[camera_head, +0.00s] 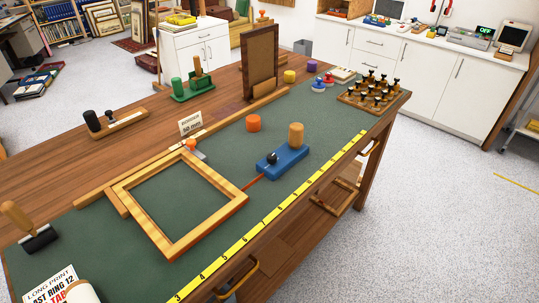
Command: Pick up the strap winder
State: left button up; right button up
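A blue block-shaped tool (283,161) lies on the green mat (330,130). It looks like the strap winder. It has an upright wooden handle (296,135) toward its right end and a small black knob (271,158) toward its left end. A short red strap (254,183) runs from it to the near right side of the light wooden frame (190,247), which lies flat on the mat. Neither of my grippers shows in the head view.
An upright brown panel (260,58) stands behind the mat, with an orange cylinder (253,123) in front. A rack of black-topped pegs (366,97) is at the far right. A black-based wooden-handled tool (38,241) and printed pack (50,285) are near left. Mat around the winder is mostly clear.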

aim_at(289, 154)
jog(key=u, duration=0.5)
jog(key=i+l+u, duration=0.15)
jog(key=l+u, duration=0.8)
jog(key=l, duration=0.3)
jog(key=k+l+u, duration=0.15)
jog(key=l, duration=1.4)
jog(key=i, duration=0.05)
